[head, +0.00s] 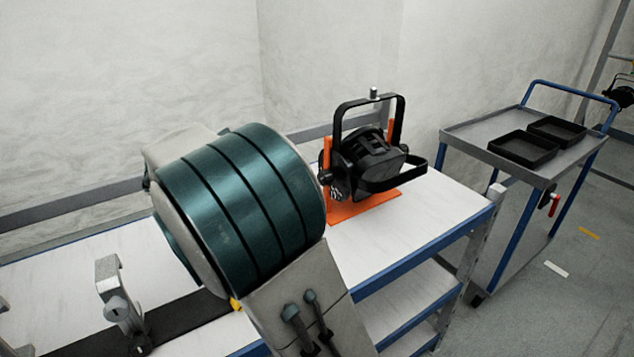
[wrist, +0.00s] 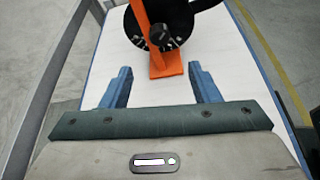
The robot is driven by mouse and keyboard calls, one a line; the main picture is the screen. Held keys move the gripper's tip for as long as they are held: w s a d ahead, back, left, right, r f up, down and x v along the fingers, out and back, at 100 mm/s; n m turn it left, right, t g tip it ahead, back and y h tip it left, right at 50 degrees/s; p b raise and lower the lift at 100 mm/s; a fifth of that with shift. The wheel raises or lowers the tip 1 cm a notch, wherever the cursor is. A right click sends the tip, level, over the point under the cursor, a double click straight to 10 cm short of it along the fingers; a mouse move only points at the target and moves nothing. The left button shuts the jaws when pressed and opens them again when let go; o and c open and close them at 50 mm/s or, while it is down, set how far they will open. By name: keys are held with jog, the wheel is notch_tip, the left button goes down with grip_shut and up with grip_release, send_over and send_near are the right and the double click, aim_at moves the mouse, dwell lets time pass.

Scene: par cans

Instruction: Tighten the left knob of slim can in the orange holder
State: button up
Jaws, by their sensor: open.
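The black slim can (head: 365,155) sits in the orange holder (head: 350,212) on the white-topped bench, its yoke standing upright. A dark left knob (head: 325,178) shows on the can's left side, beside an orange upright. In the wrist view, a round black knob (wrist: 160,36) lies against the holder's orange upright (wrist: 140,18), with the can's dark body behind it. My gripper (wrist: 160,74) is open and empty. Its blue fingers are spread to either side, short of the knob and apart from it. My arm hides the gripper in the head view.
A grey cart (head: 470,140) with black trays (head: 522,149) stands to the right of the bench. A metal clamp (head: 118,290) and a dark strip (head: 180,322) are on the bench at lower left. Bare bench top (head: 425,215) lies right of the holder.

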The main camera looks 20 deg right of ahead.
jog(key=x, duration=1.3)
jog(key=shift+d+f+b, duration=0.15)
jog(key=shift+d+b, duration=0.15)
jog(key=shift+b, duration=0.1)
jog(key=c, duration=1)
